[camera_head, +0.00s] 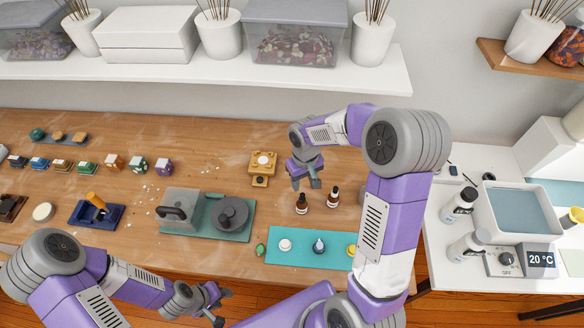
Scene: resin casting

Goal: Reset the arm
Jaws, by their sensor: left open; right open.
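My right arm reaches up and over the workbench, and its gripper (306,183) points down above the two dark dropper bottles, a left one (301,204) and a right one (333,198). The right gripper is open, with nothing seen between its fingers. My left arm comes in low at the left, and its gripper (221,302) is at the front edge of the bench, open and empty. Part of the teal mat (290,259) at the front right is hidden behind my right arm.
A teal tray (246,234) holds a clear box and a dark round lid. A wooden stand (262,168) is left of my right gripper. A white side table with a water bath (517,211) is at the right. A shelf (250,68) runs along the back.

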